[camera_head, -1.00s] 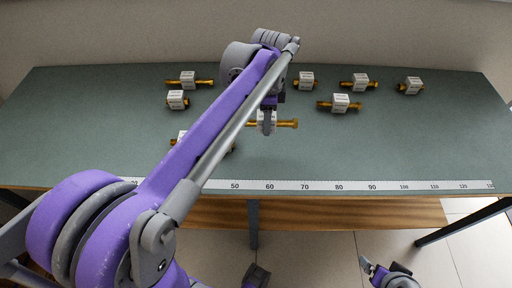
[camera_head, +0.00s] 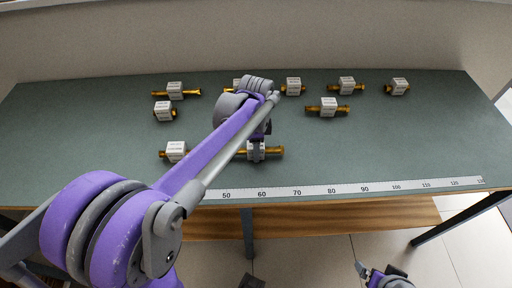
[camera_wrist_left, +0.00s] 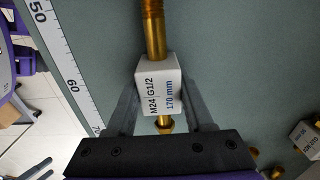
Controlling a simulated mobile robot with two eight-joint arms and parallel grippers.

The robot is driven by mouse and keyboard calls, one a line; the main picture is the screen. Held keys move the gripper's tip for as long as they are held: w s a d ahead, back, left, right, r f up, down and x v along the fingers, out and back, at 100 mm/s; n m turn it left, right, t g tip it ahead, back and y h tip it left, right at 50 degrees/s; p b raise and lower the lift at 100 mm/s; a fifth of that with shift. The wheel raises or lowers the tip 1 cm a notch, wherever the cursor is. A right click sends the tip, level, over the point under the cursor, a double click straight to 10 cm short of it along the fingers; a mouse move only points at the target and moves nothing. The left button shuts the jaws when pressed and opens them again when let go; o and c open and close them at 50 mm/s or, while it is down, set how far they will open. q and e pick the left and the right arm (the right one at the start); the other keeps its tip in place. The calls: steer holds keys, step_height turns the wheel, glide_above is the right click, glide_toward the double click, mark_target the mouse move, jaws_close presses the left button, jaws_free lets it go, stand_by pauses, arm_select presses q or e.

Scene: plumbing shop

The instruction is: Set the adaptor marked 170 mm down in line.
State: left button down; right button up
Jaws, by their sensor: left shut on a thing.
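My left gripper (camera_head: 257,156) is shut on the adaptor marked 170 mm. The adaptor's white block (camera_wrist_left: 160,86), printed "M24 G1/2" and "170 mm", sits between both fingers in the left wrist view. Its brass rod sticks out on both sides, and one brass end (camera_head: 275,152) shows right of the gripper in the head view. I cannot tell whether it touches the table.
A ruler strip (camera_head: 330,189) runs along the front of the green table (camera_head: 400,145). Several other white-block adaptors lie towards the back, such as one at the right (camera_head: 398,87) and one mid-right (camera_head: 328,107). The table right of the held adaptor is clear.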

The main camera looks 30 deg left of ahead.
arm_select(q)
steer(key=shift+f, duration=0.2)
steer(key=shift+c, duration=1.4)
jaws_free()
steer(key=shift+r, duration=0.1)
steer(key=shift+r, duration=0.45)
step_height(320, 180, up, 11)
steer(key=shift+r+p, duration=0.2)
steer(key=shift+p, duration=0.45)
steer(key=s+d+f+n+t+p, duration=0.1)
steer(key=s+d+f+n, duration=0.1)
steer(key=s+f+n, duration=0.1)
steer(key=s+d+f+n+t+p, duration=0.1)
steer(key=s+d+f+n+t, duration=0.1)
steer(key=s, duration=0.5)
steer(key=s+d+f+n+t+p, duration=0.1)
steer(key=s+d+f+n+t, duration=0.1)
steer(key=s+f+n, duration=0.2)
steer(key=shift+s+d+n, duration=0.2)
steer(key=shift+s+n, duration=0.2)
steer(key=shift+n, duration=0.25)
steer(key=shift+s+d+n, duration=0.2)
steer(key=shift+s+n, duration=0.2)
steer(key=shift+n, duration=0.25)
